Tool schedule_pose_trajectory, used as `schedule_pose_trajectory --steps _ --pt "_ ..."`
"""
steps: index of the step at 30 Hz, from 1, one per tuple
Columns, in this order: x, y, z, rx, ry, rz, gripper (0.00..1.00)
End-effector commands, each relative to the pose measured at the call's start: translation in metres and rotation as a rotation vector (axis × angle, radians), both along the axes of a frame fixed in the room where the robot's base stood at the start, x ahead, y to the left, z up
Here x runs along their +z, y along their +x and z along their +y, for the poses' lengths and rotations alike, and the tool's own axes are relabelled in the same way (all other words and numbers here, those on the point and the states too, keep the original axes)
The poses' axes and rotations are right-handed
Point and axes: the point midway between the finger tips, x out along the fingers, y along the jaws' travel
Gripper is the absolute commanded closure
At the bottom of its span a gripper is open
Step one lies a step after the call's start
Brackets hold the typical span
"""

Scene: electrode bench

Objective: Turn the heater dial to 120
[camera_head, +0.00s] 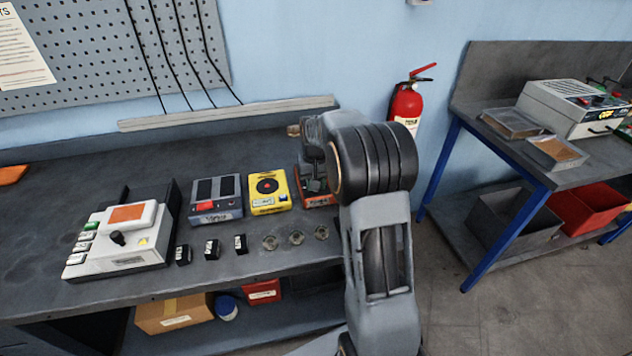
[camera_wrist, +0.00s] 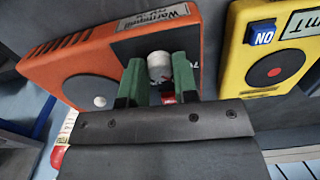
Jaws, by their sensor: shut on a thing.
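The heater is an orange box with "Warm..." lettering (camera_wrist: 95,60) in the wrist view. In the head view the orange box (camera_head: 318,201) stands on the bench, partly hidden by my arm. Its dial (camera_wrist: 159,66) is a pale round knob on a dark panel. My gripper (camera_wrist: 158,76) has its green fingers on both sides of the dial and is shut on it. The dial's scale and pointer are mostly hidden, so I cannot read its setting. A dark round plate (camera_wrist: 90,90) and a small white knob (camera_wrist: 100,101) show on the box's top.
A yellow device (camera_head: 269,192) stands just left of the heater in the head view. A grey device (camera_head: 215,200), a white instrument (camera_head: 117,240), small black blocks and glass dishes (camera_head: 296,238) share the bench. A pegboard (camera_head: 105,60) rises behind.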

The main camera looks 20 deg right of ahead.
Motion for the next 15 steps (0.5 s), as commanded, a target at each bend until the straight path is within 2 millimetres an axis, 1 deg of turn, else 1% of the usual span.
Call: schedule_pose_trajectory --steps 15 --pt "0.0008 0.0002 -0.0001 -0.491 0.0 -0.001 0.96"
